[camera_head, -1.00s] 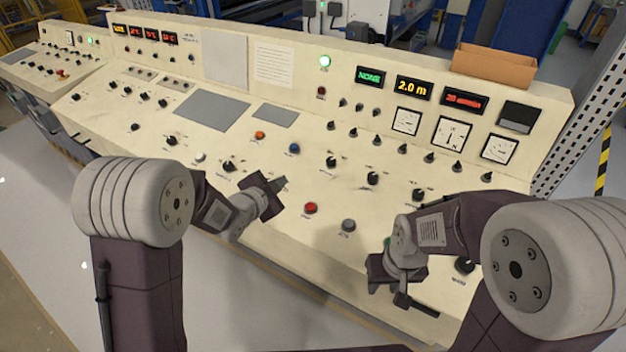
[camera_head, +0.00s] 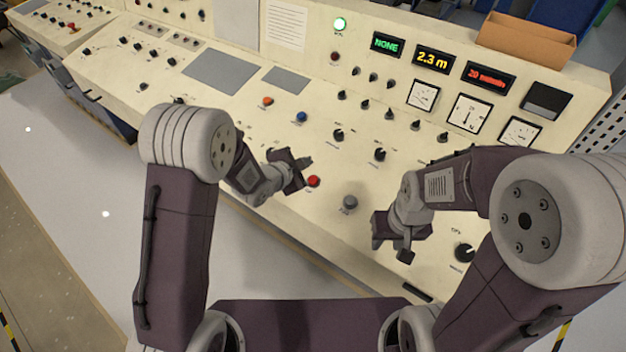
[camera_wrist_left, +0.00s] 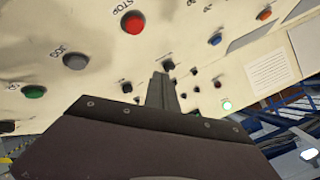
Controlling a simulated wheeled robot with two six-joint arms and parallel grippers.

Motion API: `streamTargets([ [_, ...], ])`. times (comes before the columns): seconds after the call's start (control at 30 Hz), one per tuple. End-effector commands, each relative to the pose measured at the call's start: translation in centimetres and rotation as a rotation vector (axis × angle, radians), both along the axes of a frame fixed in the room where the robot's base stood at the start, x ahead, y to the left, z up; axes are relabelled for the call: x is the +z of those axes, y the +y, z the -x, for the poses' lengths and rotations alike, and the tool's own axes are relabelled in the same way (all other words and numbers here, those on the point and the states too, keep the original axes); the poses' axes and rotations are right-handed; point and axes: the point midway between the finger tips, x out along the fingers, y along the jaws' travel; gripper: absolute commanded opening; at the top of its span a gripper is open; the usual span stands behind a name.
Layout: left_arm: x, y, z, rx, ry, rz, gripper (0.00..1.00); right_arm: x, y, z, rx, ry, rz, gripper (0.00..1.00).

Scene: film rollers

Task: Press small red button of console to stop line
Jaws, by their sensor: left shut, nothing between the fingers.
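The cream console (camera_head: 215,105) fills the upper head view. Its small red button (camera_head: 313,181) sits on the sloped panel, just beside my left fingertips. In the left wrist view the red button (camera_wrist_left: 133,22) is at the top, with an upside-down STOP label. My left gripper (camera_head: 306,162) is shut and empty, close to the red button; I cannot tell contact in the head view. In the wrist view the shut fingers (camera_wrist_left: 162,88) appear below and right of the button, apart from it. My right gripper (camera_head: 404,256) hangs over the panel's right part; its jaw opening is unclear.
A grey button (camera_head: 350,203) lies right of the red one. Orange (camera_head: 267,101) and blue (camera_head: 301,117) buttons lie above. A green button (camera_wrist_left: 34,92) shows in the wrist view. Black knobs surround them. The display (camera_head: 433,59) reads 2.3 m. A cardboard box (camera_head: 527,42) sits on top.

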Motion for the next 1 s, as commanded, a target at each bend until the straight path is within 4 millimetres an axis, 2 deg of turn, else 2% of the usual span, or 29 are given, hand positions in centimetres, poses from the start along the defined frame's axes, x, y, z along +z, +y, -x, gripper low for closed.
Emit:
streamTargets([
  [0.5,-7.4,-0.9,-1.3,0.0,0.0,0.0,0.0,-5.7,0.0,0.0,0.0,0.0,0.0,0.36],
  [0.63,-7.9,-1.1,-1.5,0.0,-0.001,0.001,0.0,-6.2,0.0,0.0,0.0,0.0,0.0,0.36],
  [1.0,-7.8,-1.1,-1.5,0.0,0.0,0.0,0.0,-6.0,0.0,0.0,0.0,0.0,0.0,0.36],
])
